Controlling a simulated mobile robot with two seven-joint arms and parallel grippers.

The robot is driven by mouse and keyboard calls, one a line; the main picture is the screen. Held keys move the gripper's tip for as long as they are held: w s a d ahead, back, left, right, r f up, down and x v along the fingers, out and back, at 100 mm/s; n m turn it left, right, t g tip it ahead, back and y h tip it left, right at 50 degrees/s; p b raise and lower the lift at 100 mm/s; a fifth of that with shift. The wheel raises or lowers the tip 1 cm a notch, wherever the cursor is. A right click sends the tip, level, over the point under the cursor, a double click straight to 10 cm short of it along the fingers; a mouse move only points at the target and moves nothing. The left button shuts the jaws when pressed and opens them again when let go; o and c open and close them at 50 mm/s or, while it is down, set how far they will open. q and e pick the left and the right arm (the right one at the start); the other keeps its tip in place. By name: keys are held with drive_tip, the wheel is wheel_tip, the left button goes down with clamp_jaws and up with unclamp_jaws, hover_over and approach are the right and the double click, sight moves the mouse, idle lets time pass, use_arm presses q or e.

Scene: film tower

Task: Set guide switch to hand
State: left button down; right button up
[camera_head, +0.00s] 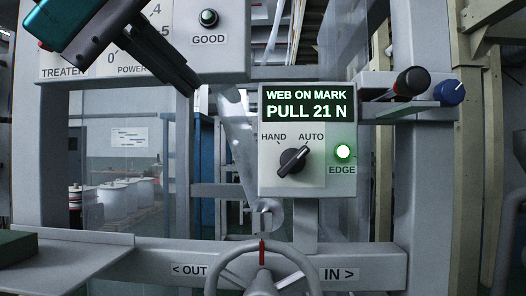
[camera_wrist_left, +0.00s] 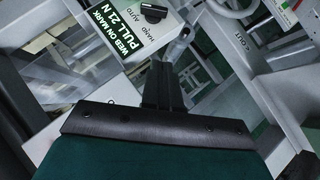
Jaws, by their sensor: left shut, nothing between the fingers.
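The guide switch (camera_head: 293,160) is a black rotary knob on a grey panel (camera_head: 267,187). Its handle slants up to the right, with its pointer toward AUTO; HAND is marked at upper left. The switch also shows at the top of the left wrist view (camera_wrist_left: 153,12). My left gripper (camera_head: 190,82), on a teal wrist, comes in from the upper left of the head view. Its black fingers are shut and empty, up and left of the switch and apart from it. The fingers also show in the left wrist view (camera_wrist_left: 163,68). My right gripper is not in view.
The panel's display (camera_head: 306,104) reads WEB ON MARK, PULL 21 N. A green EDGE lamp (camera_head: 343,152) is lit. An upper panel (camera_head: 233,62) is partly behind my left gripper. A handwheel (camera_head: 263,282) stands below. Black (camera_head: 412,82) and blue (camera_head: 450,92) knobs jut out at right.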

use_arm(q)
approach(278, 170)
drive_tip(key=w, duration=0.4)
drive_tip(key=d+f, duration=0.2)
drive_tip(key=d, duration=0.1)
drive_tip(key=shift+w+f, duration=0.1)
drive_tip(key=shift+f, duration=0.3)
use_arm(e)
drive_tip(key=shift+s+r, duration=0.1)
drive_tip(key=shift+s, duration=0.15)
use_arm(q)
drive_tip(key=shift+f, duration=0.2)
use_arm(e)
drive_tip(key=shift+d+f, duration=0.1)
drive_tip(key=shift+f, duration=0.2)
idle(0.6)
